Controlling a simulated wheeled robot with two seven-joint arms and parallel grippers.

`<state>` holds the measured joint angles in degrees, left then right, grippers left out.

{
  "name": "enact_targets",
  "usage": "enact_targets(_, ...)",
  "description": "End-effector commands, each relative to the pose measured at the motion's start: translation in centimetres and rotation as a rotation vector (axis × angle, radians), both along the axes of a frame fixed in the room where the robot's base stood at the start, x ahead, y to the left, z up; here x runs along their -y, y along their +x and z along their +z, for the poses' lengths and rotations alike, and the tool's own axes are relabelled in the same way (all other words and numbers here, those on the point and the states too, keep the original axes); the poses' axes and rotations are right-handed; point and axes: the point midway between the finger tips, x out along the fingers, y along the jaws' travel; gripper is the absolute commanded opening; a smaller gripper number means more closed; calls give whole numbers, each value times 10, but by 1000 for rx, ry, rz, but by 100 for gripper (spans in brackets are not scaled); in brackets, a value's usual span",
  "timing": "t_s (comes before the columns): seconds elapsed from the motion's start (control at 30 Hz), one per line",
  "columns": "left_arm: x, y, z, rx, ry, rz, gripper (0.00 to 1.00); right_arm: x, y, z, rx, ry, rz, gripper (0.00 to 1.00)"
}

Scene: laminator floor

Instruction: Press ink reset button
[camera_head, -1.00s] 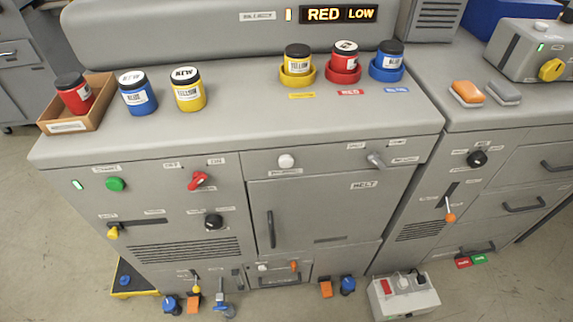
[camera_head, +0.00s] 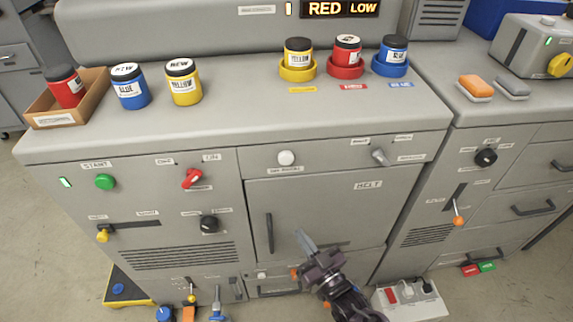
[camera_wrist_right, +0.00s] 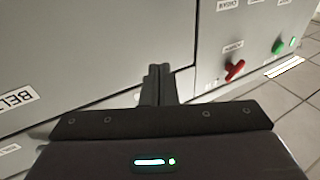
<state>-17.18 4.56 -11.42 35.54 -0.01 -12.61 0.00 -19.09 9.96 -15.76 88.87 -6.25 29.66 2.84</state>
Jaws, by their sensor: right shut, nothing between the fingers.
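A white round button (camera_head: 286,158) sits on the upper front panel of the grey machine, above the door marked BELT (camera_head: 335,215). The small label (camera_head: 285,169) under it is too small to read for certain, so I cannot confirm that it is the ink reset button. My right gripper (camera_head: 303,238) is shut and empty, in front of the door, lower than the white button and apart from it. In the right wrist view its closed fingers (camera_wrist_right: 158,84) point at the machine front; the white button does not show there. My left gripper is not in view.
A green button (camera_head: 105,182), red knob (camera_head: 192,179) and black knob (camera_head: 209,224) are left of the door. A grey lever (camera_head: 380,157) is right of the white button. Ink jars stand on top. The display (camera_head: 340,9) reads RED LOW.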

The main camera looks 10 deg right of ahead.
Motion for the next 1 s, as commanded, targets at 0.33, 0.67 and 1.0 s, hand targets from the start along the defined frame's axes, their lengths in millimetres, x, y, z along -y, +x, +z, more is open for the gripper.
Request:
enact_targets(0.33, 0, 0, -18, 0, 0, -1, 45, -20, -13, 134, 380, 163, 85, 0)
enact_targets(0.67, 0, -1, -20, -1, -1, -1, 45, -22, -22, 163, 460, 201, 104, 0)
enact_targets(1.0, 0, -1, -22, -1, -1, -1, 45, -22, -17, 162, 459, 199, 103, 0)
